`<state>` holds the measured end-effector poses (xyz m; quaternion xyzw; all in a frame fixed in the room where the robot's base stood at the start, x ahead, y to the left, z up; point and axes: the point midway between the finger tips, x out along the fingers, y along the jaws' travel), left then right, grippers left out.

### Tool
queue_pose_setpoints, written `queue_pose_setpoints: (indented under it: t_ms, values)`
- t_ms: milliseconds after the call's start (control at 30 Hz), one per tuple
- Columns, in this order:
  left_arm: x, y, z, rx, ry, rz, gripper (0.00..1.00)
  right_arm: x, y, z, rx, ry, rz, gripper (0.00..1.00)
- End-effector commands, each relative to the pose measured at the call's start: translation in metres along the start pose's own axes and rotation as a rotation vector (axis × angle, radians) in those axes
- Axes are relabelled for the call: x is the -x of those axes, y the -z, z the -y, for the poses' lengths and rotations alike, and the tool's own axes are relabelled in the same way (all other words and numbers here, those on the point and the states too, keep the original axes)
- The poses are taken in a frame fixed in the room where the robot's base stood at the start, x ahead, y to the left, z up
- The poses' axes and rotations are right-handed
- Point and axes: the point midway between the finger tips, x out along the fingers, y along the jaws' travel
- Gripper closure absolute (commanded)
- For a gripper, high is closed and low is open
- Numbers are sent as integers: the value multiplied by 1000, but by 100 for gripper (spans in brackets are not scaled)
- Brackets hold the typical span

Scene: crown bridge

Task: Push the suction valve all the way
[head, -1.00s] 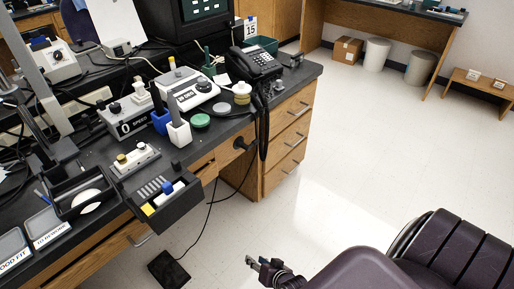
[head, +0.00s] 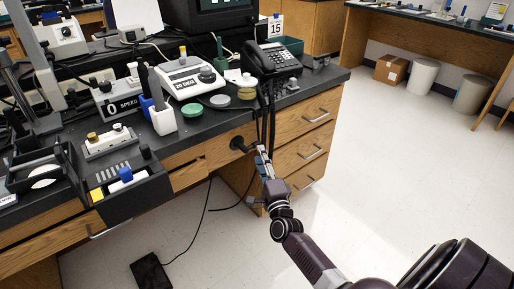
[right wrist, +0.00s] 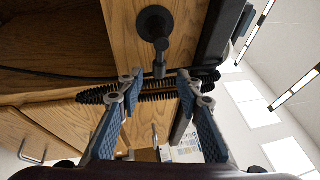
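The suction valve (head: 239,144) is a black round fitting on the wooden front of the bench, left of the drawers. In the right wrist view the valve (right wrist: 155,24) shows as a black disc with a short stem and a lever end. My right gripper (head: 262,160) is just right of and slightly below the valve in the head view. In the right wrist view my right gripper (right wrist: 159,82) has its blue-padded fingers spread, with the lever end close to the gap between the tips. I cannot tell whether they touch. My left gripper is out of view.
A black corrugated hose (right wrist: 155,97) passes close to the fingertips. Black cords hang from the phone (head: 272,58) over the bench edge. The drawers (head: 307,152) are beside my arm. A black pedal (head: 150,272) lies on the floor.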

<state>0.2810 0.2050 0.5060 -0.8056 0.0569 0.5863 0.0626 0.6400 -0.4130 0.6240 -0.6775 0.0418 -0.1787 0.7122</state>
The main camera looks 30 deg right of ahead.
Motion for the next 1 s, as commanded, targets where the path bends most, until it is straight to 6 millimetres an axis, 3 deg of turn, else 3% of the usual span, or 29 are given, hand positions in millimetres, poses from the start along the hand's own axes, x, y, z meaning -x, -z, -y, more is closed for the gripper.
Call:
queue_pose_setpoints:
  t_ms: [333, 733, 1000]
  values:
    - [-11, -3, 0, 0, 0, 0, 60, -52, 0, -1, 3, 0, 1, 67]
    - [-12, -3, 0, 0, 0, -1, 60, -61, 0, -1, 4, -2, 1, 67]
    - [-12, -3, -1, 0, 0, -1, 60, -61, 0, -1, 4, -2, 1, 95]
